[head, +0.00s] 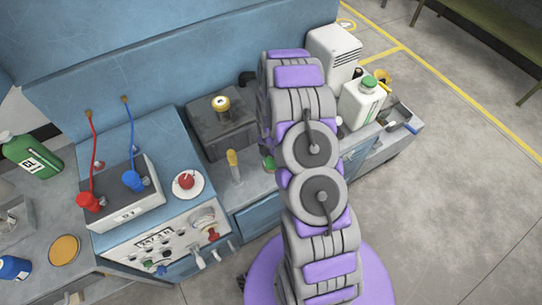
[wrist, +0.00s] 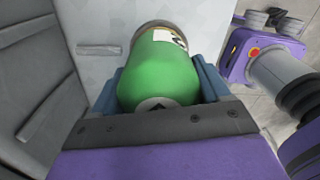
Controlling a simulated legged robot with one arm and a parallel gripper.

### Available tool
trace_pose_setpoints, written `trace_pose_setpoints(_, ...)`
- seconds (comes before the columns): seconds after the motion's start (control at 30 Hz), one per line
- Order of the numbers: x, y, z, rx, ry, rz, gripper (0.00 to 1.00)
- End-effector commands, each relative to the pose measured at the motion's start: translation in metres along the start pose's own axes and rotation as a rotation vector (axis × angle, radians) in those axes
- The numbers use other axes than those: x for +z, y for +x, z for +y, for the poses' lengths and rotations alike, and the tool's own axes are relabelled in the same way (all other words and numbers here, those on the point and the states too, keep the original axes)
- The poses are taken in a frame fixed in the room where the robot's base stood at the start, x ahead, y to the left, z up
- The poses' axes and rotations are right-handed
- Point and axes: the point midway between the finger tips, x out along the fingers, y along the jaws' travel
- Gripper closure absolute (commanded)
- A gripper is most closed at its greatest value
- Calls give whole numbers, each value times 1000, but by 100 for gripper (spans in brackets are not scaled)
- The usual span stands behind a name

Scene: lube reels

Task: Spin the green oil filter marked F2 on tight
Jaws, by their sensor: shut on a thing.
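A green oil filter (wrist: 160,75) fills the middle of the wrist view, with part of a white label and a pale rim at its far end. The label's marking cannot be read. My gripper (wrist: 158,88) is shut on it, with a blue jaw pad on each side. The far end points toward a pale grey surface; whether it touches anything there is hidden. In the head view my arm covers the gripper, and only a small green patch (head: 268,163) shows beside the arm, probably the held filter.
A grey box (head: 221,135) with a yellow-topped can stands left of my arm. A white jug (head: 361,103) with a green cap stands to the right. A green container (head: 30,157) lies far left. Red and blue connectors sit on the bench unit (head: 123,198). Open floor lies right.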

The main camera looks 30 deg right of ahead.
Motion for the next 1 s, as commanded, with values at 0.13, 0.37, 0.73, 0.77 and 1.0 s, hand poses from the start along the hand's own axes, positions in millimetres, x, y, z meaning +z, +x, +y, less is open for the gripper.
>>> trace_pose_setpoints(0.13, 3, -2, 3, 7, 165, -4, 67)
trace_pose_setpoints(0.37, 4, -2, 5, 12, 228, -5, 67)
trace_pose_setpoints(0.73, 6, -3, 7, 16, 440, -5, 68)
trace_pose_setpoints(0.77, 7, -3, 7, 17, 481, -4, 68)
trace_pose_setpoints(1.0, 8, -2, 8, 20, 675, -4, 68)
